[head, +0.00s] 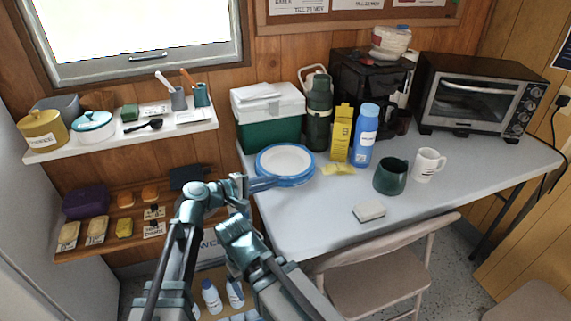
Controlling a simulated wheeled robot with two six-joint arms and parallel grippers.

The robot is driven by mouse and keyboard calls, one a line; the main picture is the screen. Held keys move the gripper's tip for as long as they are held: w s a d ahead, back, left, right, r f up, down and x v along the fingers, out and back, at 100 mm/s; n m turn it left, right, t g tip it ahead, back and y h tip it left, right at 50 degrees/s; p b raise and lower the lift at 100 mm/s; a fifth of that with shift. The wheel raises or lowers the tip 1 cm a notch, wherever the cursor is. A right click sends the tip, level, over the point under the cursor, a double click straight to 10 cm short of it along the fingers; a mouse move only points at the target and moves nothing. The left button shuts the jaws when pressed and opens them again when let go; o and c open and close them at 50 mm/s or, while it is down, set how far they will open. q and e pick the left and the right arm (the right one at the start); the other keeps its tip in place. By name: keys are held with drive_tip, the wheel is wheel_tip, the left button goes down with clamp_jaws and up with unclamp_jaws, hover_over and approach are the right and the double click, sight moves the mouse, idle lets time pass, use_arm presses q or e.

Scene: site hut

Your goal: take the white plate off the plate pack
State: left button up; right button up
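The white plate (285,160) lies face up on top of the plate pack, a stack with a broad blue rim (290,182), at the left end of the grey table. My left gripper (268,183) is at the near left edge of the pack, its fingers pointing right toward the rim. Whether the fingers touch the rim, and whether they are open or shut, I cannot tell at this size. My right arm shows low in the middle of the view, but its gripper cannot be made out.
A green and white cool box (268,121), a flask (318,112), a yellow carton (341,132) and a blue bottle (363,136) stand behind and right of the pack. A green mug (391,177) and white mug (428,164) stand farther right. The table's front middle is mostly clear.

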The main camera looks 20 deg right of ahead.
sight(286, 177)
use_arm(q)
drive_tip(key=shift+b+x, duration=0.6)
drive_tip(key=shift+x, duration=2.1)
drive_tip(key=shift+r, duration=0.1)
clamp_jaws()
wheel_tip(286, 177, up, 10)
drive_tip(key=p, duration=1)
